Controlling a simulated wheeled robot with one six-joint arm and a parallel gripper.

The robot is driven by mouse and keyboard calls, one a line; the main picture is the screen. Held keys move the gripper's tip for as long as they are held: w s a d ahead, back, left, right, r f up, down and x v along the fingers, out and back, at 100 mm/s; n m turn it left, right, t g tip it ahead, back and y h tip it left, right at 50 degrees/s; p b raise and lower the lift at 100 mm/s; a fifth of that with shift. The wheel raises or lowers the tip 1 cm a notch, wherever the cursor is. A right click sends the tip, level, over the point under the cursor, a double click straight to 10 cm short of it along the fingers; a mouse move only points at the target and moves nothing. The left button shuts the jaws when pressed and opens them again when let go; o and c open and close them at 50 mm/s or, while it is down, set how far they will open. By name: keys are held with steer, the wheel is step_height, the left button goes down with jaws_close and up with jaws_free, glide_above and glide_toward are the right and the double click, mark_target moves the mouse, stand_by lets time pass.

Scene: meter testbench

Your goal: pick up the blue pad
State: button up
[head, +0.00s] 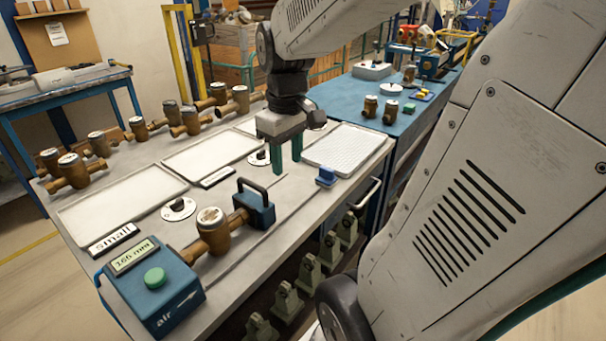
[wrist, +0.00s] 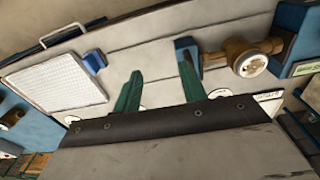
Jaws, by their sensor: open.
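The blue pad (head: 326,176) is a small blue block on the bench top, near the front corner of the right-hand white tray. In the wrist view the blue pad (wrist: 95,61) lies to the left of both fingers, close to the tray's edge. My gripper (head: 287,165) points down over the bench, left of the pad in the head view. Its two green fingers are apart with nothing between them, and they also show in the wrist view (wrist: 160,66). The gripper does not touch the pad.
The right-hand tray (head: 376,142) has a white gridded surface. A blue clamp block with a black handle (head: 256,205) and a brass meter (head: 211,222) stand front left of the gripper. A blue display box (head: 152,285) is at the near corner. Several brass meters line the back.

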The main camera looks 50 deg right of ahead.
steer(key=w+d+f, duration=0.2)
steer(key=d+f, duration=0.2)
steer(key=d, duration=0.6)
glide_above(332, 170)
steer(key=f, duration=0.2)
steer(key=shift+w+a+f+g, duration=0.1)
steer(key=shift+a+f+g, duration=0.2)
steer(key=shift+f, duration=0.1)
steer(key=f, duration=0.7)
steer(key=shift+d, duration=0.3)
steer(key=shift+f, duration=0.6)
steer(key=c, duration=0.6)
